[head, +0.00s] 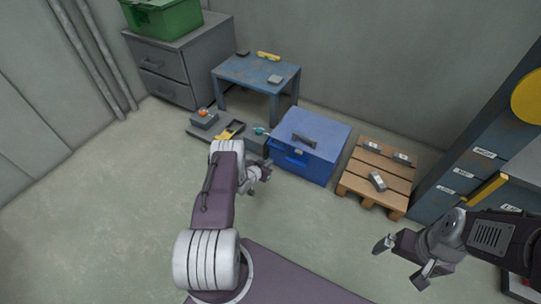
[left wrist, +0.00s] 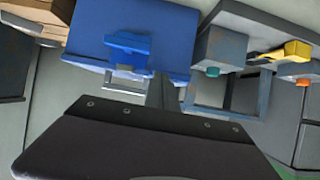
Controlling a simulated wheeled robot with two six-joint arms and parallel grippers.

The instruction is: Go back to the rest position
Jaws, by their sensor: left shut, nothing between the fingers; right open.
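My left gripper (head: 264,171) is shut and empty. It hangs over the floor just in front of the blue box (head: 317,140), at its left front corner in the head view; I cannot tell whether it touches the box. In the left wrist view the blue box (left wrist: 178,30) fills the top middle, beyond the dark gripper body (left wrist: 140,140). My right gripper (head: 400,264) is open and empty over bare floor at the lower right, its two fingers spread. It is clear of the pallet.
A wooden pallet (head: 378,172) with several grey blocks lies right of the box. A blue cabinet (head: 452,178) with a yellow handle stands at the far right. A blue table (head: 255,72), grey drawers (head: 165,70) and a green crate (head: 160,18) stand behind. The front left floor is clear.

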